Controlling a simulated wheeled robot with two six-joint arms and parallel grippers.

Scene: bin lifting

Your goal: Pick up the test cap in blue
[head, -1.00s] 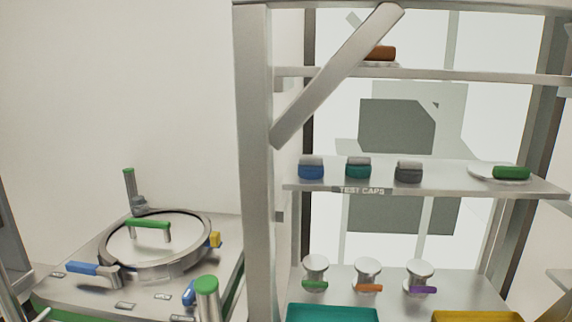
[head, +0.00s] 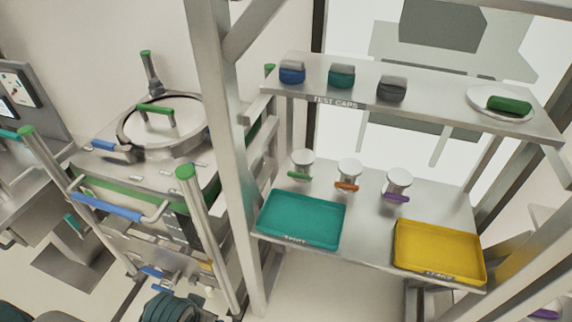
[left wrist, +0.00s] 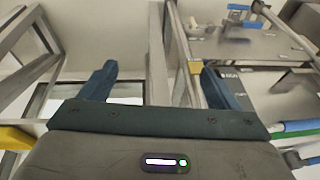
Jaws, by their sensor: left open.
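The blue test cap (head: 292,72) stands at the left end of the upper shelf (head: 440,108), above the "TEST CAPS" label in the head view. A teal cap (head: 341,76) and a dark grey cap (head: 391,88) stand to its right on the same shelf. My left gripper (left wrist: 155,85) shows in the left wrist view, with its two blue fingers wide apart and nothing between them. Neither gripper shows clearly in the head view, so I cannot tell how far the left one is from the blue cap. My right gripper is not in view.
A white plate with a green-handled item (head: 508,103) sits at the shelf's right end. Below are a teal tray (head: 268,232), a yellow tray (head: 402,262) and three handled round pieces. A metal post (head: 222,130) stands left of the shelves, beside a lidded vessel (head: 128,140).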

